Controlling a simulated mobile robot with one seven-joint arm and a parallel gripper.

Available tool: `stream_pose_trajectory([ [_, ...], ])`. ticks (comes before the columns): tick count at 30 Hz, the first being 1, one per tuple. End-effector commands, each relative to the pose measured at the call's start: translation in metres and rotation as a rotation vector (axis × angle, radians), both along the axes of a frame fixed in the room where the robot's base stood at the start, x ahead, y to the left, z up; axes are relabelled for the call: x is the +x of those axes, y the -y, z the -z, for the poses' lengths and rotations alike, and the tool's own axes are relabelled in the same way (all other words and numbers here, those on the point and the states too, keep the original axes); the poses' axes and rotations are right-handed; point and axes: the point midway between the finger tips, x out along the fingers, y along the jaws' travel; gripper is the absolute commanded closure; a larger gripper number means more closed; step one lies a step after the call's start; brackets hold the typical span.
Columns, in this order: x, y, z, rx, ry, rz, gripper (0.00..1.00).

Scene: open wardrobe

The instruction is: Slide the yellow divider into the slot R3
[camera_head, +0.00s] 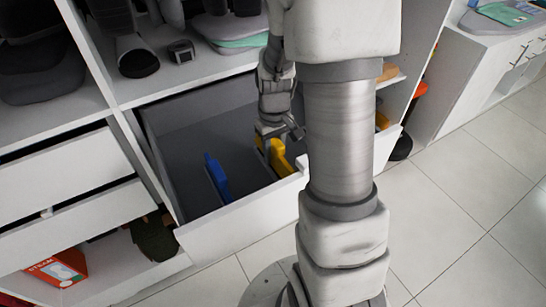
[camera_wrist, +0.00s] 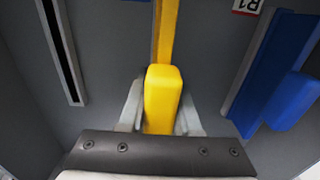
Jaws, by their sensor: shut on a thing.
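The yellow divider (camera_head: 278,157) is in the open drawer (camera_head: 238,217), near its right part. My gripper (camera_head: 280,137) is over it, shut on its upper edge. In the wrist view the divider (camera_wrist: 163,95) stands between the two fingers (camera_wrist: 161,118), its thin panel running away toward the grey drawer wall. An empty dark slot (camera_wrist: 62,50) in a light frame is left of it. No R3 label is readable, and I cannot tell whether the divider sits in a slot.
A blue divider (camera_head: 215,175) stands in the drawer, apart from the yellow one. In the wrist view the blue divider (camera_wrist: 270,80) is at the right, near a label R1 (camera_wrist: 247,6). Shelves with clothes are above the drawer.

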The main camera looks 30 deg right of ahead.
Motion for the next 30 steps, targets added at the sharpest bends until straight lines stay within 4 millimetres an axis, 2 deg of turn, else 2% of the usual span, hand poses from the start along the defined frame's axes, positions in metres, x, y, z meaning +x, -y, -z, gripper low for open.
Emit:
stream_pose_trajectory([
  [14,0.000,0.000,-0.004,0.000,0.000,0.000,1.00],
  [30,0.000,0.000,-0.029,0.000,0.001,0.000,1.00],
])
